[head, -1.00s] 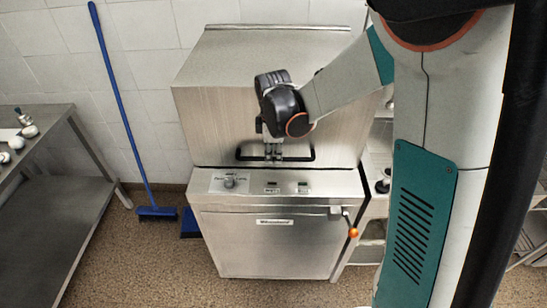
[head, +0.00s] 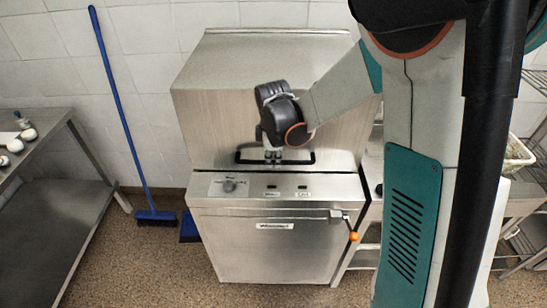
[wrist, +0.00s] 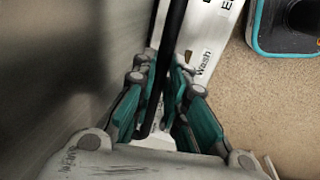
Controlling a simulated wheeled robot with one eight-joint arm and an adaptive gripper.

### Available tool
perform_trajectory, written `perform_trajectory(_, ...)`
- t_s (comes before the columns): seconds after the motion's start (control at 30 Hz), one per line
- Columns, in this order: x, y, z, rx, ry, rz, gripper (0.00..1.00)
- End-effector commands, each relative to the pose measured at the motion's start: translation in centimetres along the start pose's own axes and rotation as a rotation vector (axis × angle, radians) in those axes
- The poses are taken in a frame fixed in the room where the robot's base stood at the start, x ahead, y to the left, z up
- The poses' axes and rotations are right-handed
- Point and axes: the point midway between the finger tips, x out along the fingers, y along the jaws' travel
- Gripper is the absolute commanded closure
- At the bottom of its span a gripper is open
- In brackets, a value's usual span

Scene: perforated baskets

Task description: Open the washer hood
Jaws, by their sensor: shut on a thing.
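The washer is a steel machine with a boxy hood (head: 215,125) above a lower body with a front door (head: 270,250). A black bar handle (head: 300,160) runs across the lower front of the hood. The hood's lower edge sits at or close to the control panel (head: 212,187). My gripper (head: 272,157) is at the middle of the handle. In the wrist view my gripper's teal-padded fingers (wrist: 160,105) are shut on the black handle (wrist: 172,50), which passes between them. The fingertips are partly hidden by the handle.
A steel table (head: 60,195) with small white items stands at left. A blue broom (head: 125,120) leans on the tiled wall beside the washer. A lever with an orange knob (head: 353,236) sticks out at the washer's right front. Steel shelving (head: 530,205) stands at right.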

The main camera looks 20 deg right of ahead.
Motion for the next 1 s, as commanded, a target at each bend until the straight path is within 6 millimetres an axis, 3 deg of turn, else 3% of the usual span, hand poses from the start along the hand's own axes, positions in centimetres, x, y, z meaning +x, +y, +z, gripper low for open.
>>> perform_trajectory(0.17,-2.0,-0.2,0.0,0.0,0.0,-0.029,1.0)
perform_trajectory(0.37,-6.5,-0.7,0.0,0.0,0.0,-0.108,1.0)
perform_trajectory(0.67,-16.3,-0.9,0.0,0.0,0.001,-0.244,1.0)
perform_trajectory(1.0,-27.6,1.4,0.0,0.001,0.001,-0.239,1.0)
